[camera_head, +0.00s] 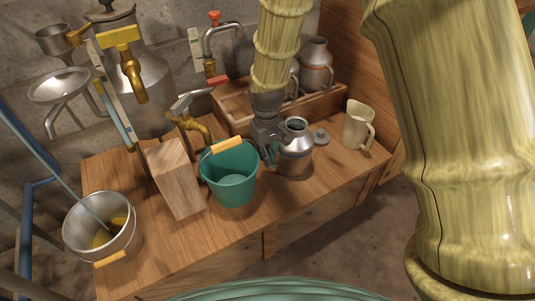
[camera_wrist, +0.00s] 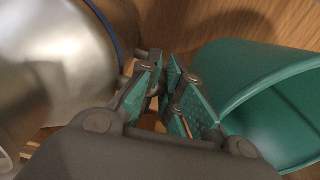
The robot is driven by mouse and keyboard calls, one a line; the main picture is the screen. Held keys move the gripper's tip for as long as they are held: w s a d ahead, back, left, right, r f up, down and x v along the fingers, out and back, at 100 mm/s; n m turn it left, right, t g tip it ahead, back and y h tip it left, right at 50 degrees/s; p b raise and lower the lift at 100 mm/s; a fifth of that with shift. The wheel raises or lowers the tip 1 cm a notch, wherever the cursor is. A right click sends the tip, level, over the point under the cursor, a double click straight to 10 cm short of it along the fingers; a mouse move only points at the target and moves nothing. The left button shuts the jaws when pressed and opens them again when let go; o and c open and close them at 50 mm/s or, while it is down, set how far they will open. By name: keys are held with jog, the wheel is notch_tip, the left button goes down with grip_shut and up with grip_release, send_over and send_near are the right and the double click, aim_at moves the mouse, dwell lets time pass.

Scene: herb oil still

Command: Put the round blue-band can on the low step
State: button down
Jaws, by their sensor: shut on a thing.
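The round blue-band can (camera_head: 295,158) is a silver metal can standing upright on the wooden bench, its mouth open. In the wrist view, its shiny body (camera_wrist: 55,60) fills the left side, with a blue band along its edge. My gripper (camera_head: 270,158) is at the can's left side, between it and the teal bucket. In the wrist view, the fingers of my gripper (camera_wrist: 165,72) are close together at a small grey part beside the can, which looks like its side handle. The fingertips partly hide this grip. I cannot tell which surface is the low step.
The teal bucket (camera_head: 230,187) stands close left of my gripper; a wooden block (camera_head: 174,180) is farther left. A cream jug (camera_head: 356,130) and grey lid (camera_head: 321,137) are right of the can.

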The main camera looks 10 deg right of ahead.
jog(key=shift+f, duration=0.3)
jog(key=c, duration=1.6)
grip_release()
jog(key=shift+c, duration=0.2)
jog(key=shift+o, duration=0.7)
jog(key=shift+r, duration=5.95)
